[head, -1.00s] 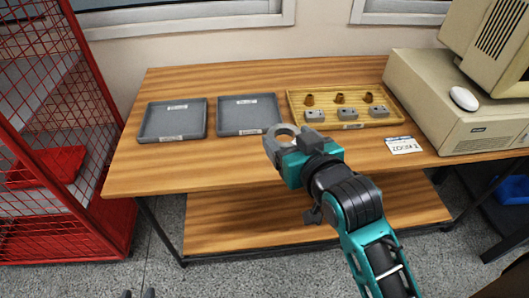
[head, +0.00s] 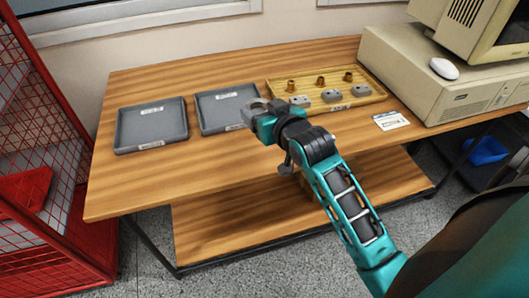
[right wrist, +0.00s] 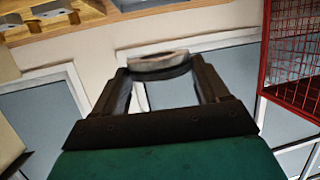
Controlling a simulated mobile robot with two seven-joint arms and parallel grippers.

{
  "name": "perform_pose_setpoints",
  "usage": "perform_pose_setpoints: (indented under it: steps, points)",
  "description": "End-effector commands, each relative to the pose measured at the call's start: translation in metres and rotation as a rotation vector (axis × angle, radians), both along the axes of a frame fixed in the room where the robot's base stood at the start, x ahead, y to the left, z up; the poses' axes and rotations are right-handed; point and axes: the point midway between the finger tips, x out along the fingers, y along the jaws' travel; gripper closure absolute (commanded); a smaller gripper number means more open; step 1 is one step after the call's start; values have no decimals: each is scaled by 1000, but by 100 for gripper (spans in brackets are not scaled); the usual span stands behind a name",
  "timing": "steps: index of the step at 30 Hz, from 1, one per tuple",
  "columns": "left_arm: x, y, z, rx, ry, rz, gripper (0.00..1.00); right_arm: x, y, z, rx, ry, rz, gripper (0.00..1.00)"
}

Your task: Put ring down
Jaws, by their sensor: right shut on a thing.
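A grey metal ring (head: 256,104) is held in the fingertips of my right gripper (head: 253,115). In the head view it overlaps the lower right corner of the middle grey tray (head: 213,112); its height above the table is hard to tell. The right wrist view shows the ring (right wrist: 160,62) bridging the dark fingertips (right wrist: 160,75), with a wall and framed panes behind it. A second grey tray (head: 152,124) lies to the left. Both grey trays look empty. My left gripper is out of view.
A yellow tray (head: 375,98) behind right holds brown bushings (head: 320,82) and grey blocks (head: 331,96). A white card (head: 391,120), beige computer (head: 440,80) and mouse (head: 444,68) are right. A red mesh cage (head: 45,130) stands left. The wooden table front (head: 180,175) is clear.

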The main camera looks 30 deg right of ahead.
Motion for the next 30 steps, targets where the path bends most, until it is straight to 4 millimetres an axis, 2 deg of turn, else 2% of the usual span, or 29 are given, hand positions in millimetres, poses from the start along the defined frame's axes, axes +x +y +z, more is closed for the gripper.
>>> perform_pose_setpoints:
  steps: [1, 3, 9, 15, 22, 30]
  points:
    - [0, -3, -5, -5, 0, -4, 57, 0, 0, -18, 0, 0, 0, 74]
    - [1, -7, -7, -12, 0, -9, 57, 0, 0, -36, 0, -2, 1, 74]
    - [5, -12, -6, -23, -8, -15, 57, 0, 0, -74, -1, -4, 1, 74]
    - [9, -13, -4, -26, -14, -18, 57, 1, 1, -89, -1, -7, 1, 74]
    - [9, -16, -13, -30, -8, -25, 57, 0, 1, -122, -1, -5, 1, 74]
    - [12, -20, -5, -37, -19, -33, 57, 0, 1, -126, -1, -8, 1, 74]
